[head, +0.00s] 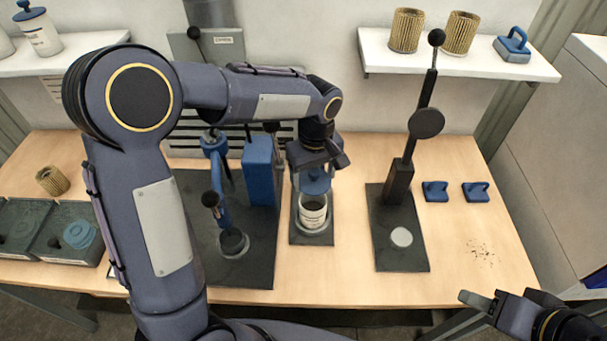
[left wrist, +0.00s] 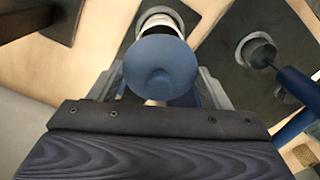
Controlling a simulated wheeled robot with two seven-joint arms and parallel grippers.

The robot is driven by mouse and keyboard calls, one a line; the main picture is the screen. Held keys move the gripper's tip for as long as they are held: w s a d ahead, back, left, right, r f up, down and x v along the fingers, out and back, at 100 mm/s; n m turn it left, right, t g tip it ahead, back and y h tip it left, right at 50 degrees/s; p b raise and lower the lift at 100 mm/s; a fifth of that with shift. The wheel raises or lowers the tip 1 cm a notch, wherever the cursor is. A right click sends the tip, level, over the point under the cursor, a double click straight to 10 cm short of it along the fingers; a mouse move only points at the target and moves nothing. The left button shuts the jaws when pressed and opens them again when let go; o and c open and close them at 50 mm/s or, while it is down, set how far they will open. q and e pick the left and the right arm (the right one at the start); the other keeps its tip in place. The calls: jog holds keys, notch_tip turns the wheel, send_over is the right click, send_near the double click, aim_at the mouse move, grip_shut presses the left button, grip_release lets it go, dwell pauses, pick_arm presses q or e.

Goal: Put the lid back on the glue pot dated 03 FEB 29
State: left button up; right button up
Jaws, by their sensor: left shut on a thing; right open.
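A white glue pot (head: 313,212) with a dark open mouth stands upright in a ring on a dark base plate. Its printed date is too small to read. My left gripper (head: 316,168) is shut on a blue lid (head: 316,181) and holds it just above the pot's mouth. In the left wrist view the blue lid (left wrist: 160,68) fills the space between the fingers, with the pot's white rim (left wrist: 158,20) showing behind it. I cannot tell whether lid and pot touch. My right gripper (head: 482,303) is open and empty at the front right, off the table edge.
A press with a blue post (head: 258,170) stands left of the pot. A tall dark lever stand (head: 398,185) is to the right. Two blue handled blocks (head: 435,192) lie further right. Another lidded white pot (head: 38,32) is on the left shelf. The table's right front is clear except for crumbs.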

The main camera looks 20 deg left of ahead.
pick_arm(q)
jog(key=shift+f+b, duration=2.1)
jog(key=shift+f, duration=0.85)
jog(key=shift+f, duration=0.2)
jog(key=o, duration=1)
jog(key=shift+o, duration=0.5)
jog(key=shift+r, duration=0.15)
jog(key=shift+r+p, duration=2.45)
jog(key=shift+r, duration=0.95)
